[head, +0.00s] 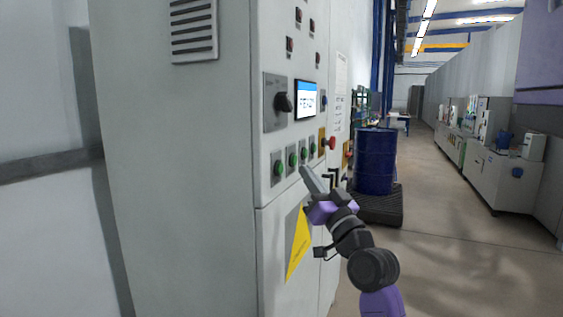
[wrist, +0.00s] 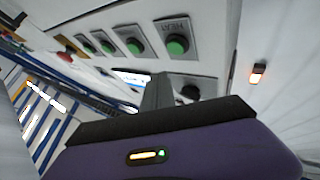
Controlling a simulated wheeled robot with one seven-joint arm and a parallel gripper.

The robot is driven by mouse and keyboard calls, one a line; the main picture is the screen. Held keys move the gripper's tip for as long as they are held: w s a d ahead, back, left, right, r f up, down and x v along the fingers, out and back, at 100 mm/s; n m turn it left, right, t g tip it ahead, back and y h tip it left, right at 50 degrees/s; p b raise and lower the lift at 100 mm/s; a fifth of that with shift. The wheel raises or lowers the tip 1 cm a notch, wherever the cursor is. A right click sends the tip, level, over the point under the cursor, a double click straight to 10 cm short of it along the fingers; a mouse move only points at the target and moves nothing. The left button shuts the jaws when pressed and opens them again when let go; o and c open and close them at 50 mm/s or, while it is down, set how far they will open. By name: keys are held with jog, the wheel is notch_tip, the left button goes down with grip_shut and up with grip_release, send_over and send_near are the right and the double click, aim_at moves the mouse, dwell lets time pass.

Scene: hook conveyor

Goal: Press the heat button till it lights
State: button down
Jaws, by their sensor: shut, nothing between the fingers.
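The heat button (wrist: 177,45) is a round green button on a grey plate in the wrist view, with its HEAT label upside down beside it. In the head view it appears to be the leftmost green button (head: 279,168) of the row on the cabinet. Its face is plain green, with no clear glow. My gripper (head: 306,172) is shut and empty, its fingertips in front of the panel, just right of and apart from that button in the picture. In the wrist view the shut fingers (wrist: 159,80) point towards the button row without visible contact.
More green buttons (head: 293,159) and a red button (head: 330,143) continue the row. A black knob (head: 283,102) and a screen (head: 306,100) are above. A small lamp (wrist: 258,73) glows orange-white in the wrist view. A blue drum (head: 375,165) stands beyond; the aisle floor is clear.

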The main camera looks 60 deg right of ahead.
aim_at(280, 168)
jog(key=shift+w+a, duration=0.15)
jog(key=shift+w, duration=1.3)
dwell(1.0)
jog(key=shift+w, duration=0.4)
jog(key=shift+w, duration=0.45)
dwell(0.8)
jog(key=shift+s, duration=0.1)
jog(key=shift+s+b, duration=0.35)
jog(key=shift+s, duration=0.4)
